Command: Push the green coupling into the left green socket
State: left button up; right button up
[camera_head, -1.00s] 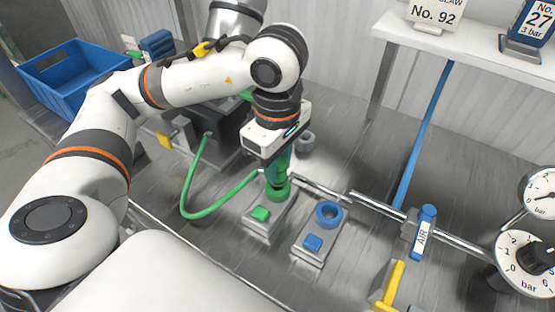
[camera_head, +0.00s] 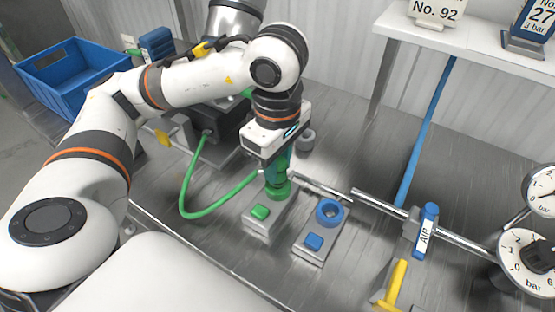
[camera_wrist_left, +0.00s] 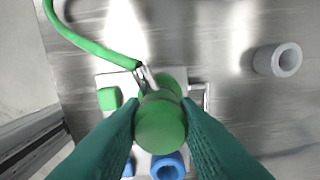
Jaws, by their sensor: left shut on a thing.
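My left gripper (camera_head: 278,172) points down and is shut on the green coupling (camera_wrist_left: 160,124). The coupling sits between the two teal fingers in the left wrist view. A green hose (camera_head: 200,212) runs from the coupling to a dark box. The green socket (camera_head: 278,190) is a green ring on a grey block with a square green button (camera_head: 260,211). The coupling is right over this socket and seems to meet it; the fingers hide how deep it sits. My right gripper is not in view.
A blue ring socket (camera_head: 329,211) with a blue button (camera_head: 313,242) stands to the right. A grey ring (camera_head: 305,139) lies behind the gripper. A metal pipe with a blue AIR valve (camera_head: 426,230), a yellow handle (camera_head: 396,284) and gauges stand further right. A blue crate (camera_head: 70,75) is at back left.

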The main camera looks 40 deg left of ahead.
pick_arm(q)
jog(key=shift+f+b, duration=0.45)
jog(key=shift+f, duration=0.05)
jog(key=o, duration=1.6)
jog(key=shift+a, duration=0.1)
jog(key=shift+r, duration=0.1)
notch_tip(320, 180, up, 2)
jog(key=shift+p, duration=0.75)
jog(key=shift+r+p, duration=1.45)
jog(key=shift+r, duration=0.6)
jog(key=shift+f, duration=0.1)
